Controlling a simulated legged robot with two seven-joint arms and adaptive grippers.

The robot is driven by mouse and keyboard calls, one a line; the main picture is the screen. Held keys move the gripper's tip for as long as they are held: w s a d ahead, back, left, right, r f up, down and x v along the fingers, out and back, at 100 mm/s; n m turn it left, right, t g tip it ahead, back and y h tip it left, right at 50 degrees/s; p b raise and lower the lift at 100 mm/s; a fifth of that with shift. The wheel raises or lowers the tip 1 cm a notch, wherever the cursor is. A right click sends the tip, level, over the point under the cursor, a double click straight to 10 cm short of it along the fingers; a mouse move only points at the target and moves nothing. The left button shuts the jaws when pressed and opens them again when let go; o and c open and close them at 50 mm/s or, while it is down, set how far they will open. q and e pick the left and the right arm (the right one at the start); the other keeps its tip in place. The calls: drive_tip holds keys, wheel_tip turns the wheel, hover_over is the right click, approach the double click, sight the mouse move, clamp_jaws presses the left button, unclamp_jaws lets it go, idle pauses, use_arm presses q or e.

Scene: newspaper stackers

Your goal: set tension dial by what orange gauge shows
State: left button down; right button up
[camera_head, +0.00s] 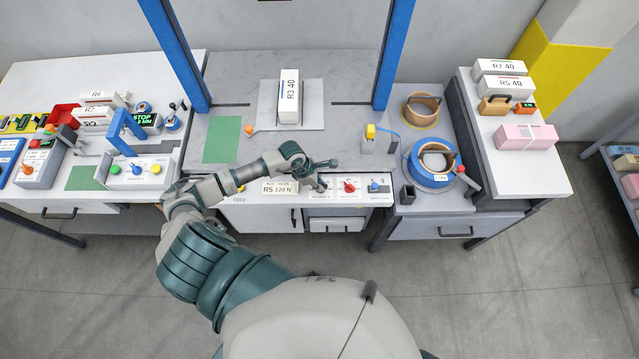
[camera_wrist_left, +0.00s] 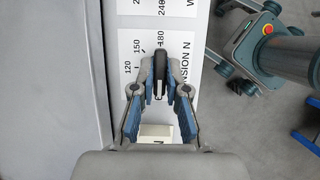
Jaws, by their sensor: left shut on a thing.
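The tension dial (camera_wrist_left: 160,66) is a dark knob on a white panel whose lettering ends "NSION N". Scale numbers 120, 150 and 180 show around it in the left wrist view. The knob's far end lies just below the 180. My left gripper (camera_head: 322,184) is at the panel on the front of the middle bench. In the left wrist view its fingertips (camera_wrist_left: 160,82) are closed on the knob from both sides. A small orange gauge (camera_head: 524,107) with a dark face stands on the right table; its reading is too small to tell. My right gripper is not in view.
A card (camera_head: 280,187) reading "R5 120 N" sits left of my gripper. A red knob (camera_head: 349,186) and a blue knob (camera_head: 375,187) are close on its right. A white R3 40 package (camera_head: 289,97) stands behind on the bench.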

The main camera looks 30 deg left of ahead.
use_arm(q)
drive_tip(key=shift+f, duration=0.1)
drive_tip(key=shift+f+m+b, duration=0.1)
drive_tip(key=shift+m+b, duration=0.4)
drive_tip(key=shift+b, duration=0.3)
drive_tip(key=m+g+b, duration=0.1)
drive_tip(key=m+b, duration=0.1)
drive_tip(key=b, duration=0.1)
drive_tip(key=m+b, duration=0.2)
drive_tip(key=b, duration=0.1)
drive_tip(key=shift+w+a+f+g+h, duration=0.1)
drive_tip(key=shift+w+g+h, duration=0.05)
drive_tip(key=shift+g+h, duration=0.2)
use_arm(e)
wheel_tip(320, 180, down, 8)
use_arm(q)
drive_tip(key=shift+m+g+b, duration=0.45)
drive_tip(key=shift+m+b, duration=0.55)
drive_tip(key=shift+b, duration=0.2)
drive_tip(key=shift+r+m+g+b, duration=0.2)
drive_tip(key=shift+m+g+b, duration=0.1)
drive_tip(key=shift+m+b, duration=0.75)
drive_tip(key=shift+r, duration=0.1)
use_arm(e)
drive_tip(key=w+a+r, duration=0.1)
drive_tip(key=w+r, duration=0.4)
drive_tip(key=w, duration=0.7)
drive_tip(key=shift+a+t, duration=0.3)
